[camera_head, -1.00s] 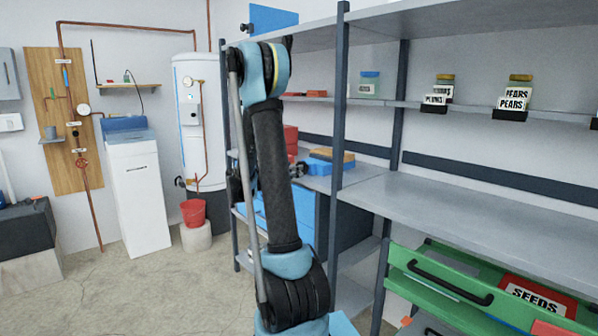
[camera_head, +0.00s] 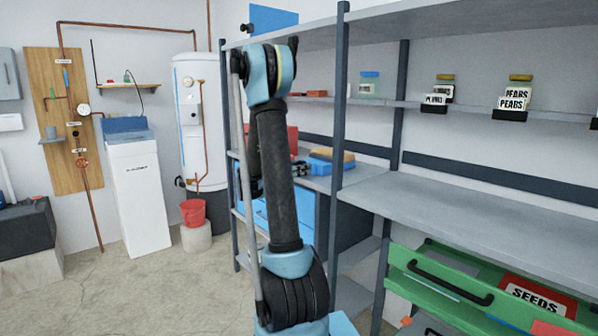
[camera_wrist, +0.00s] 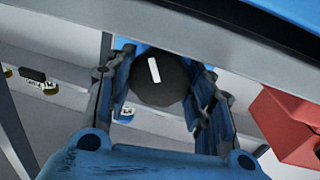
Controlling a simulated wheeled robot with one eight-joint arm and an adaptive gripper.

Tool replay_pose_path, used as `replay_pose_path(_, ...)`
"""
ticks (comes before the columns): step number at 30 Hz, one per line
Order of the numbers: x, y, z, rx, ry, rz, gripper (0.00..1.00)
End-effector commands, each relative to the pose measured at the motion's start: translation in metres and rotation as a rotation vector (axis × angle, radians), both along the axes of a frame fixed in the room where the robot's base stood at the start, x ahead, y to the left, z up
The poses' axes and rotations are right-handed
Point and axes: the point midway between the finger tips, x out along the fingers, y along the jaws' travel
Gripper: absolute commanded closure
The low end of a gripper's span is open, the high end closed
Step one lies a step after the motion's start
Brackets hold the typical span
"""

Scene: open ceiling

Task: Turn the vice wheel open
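The vice wheel appears to be the dark round disc (camera_wrist: 158,82) with a white mark in the wrist view, in front of a blue body. My gripper (camera_wrist: 162,78) has its two fingers spread, one on each side of the disc. A narrow gap seems to show on each side; whether the fingers touch it is unclear. In the head view my arm covers most of this spot. Dark parts beside my arm on the middle shelf (camera_head: 365,172) cannot be told apart clearly.
A red box (camera_wrist: 288,125) stands close on the right in the wrist view. A grey shelf edge crosses above my gripper. In the head view, a blue case with a tan top (camera_head: 330,156) lies right of my arm. A green drawer (camera_head: 440,277) stands open at lower right.

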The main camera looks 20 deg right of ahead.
Motion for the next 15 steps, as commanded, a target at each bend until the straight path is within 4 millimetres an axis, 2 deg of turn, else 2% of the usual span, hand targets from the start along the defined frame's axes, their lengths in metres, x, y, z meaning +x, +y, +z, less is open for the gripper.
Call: replay_pose_path(15,0.0022,0.0007,-0.0001,-0.048,0.132,0.003,0.76)
